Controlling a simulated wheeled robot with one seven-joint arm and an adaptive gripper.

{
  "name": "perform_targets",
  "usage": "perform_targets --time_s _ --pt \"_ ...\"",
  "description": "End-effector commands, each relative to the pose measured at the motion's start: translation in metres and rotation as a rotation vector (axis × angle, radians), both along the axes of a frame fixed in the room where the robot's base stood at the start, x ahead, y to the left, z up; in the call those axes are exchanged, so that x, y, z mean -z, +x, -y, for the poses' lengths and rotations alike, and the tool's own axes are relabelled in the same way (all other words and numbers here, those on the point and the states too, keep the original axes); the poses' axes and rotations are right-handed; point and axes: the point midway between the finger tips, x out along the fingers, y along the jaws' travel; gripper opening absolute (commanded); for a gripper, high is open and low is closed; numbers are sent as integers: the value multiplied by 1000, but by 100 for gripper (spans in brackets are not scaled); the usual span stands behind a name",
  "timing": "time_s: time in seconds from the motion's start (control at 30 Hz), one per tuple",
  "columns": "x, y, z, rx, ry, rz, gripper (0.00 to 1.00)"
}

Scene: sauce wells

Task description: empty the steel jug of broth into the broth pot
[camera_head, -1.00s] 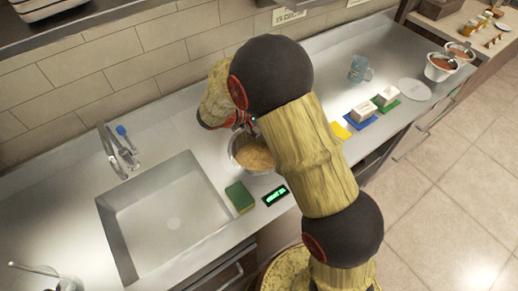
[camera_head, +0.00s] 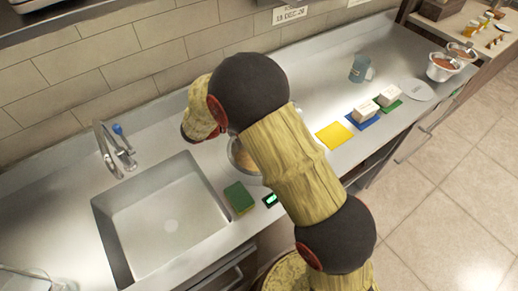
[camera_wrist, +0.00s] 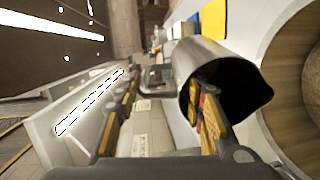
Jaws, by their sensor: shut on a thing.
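The steel jug (camera_wrist: 205,58) lies strongly tilted in the wrist view, its dark mouth facing right. My gripper (camera_wrist: 160,88) is shut on the jug at its handle side. The broth pot (camera_head: 232,150) stands on the counter right of the sink, partly covered by my arm. In the wrist view its tan, round broth surface (camera_wrist: 298,95) lies just right of the jug's mouth. No stream of broth is visible, and I cannot tell what is left inside the jug. In the head view my arm hides the jug and my fingertips.
The sink (camera_head: 165,225) is left of the pot. A green sponge (camera_head: 239,198) and a small display (camera_head: 270,201) are in front of it.

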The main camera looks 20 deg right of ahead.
Motion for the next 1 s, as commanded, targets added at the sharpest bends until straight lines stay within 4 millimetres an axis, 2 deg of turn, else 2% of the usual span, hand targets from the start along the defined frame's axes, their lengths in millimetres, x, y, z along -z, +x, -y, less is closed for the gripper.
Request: perform_targets --time_s 1.0 --pt "-7 -3 -28 -1 -243 29 0"
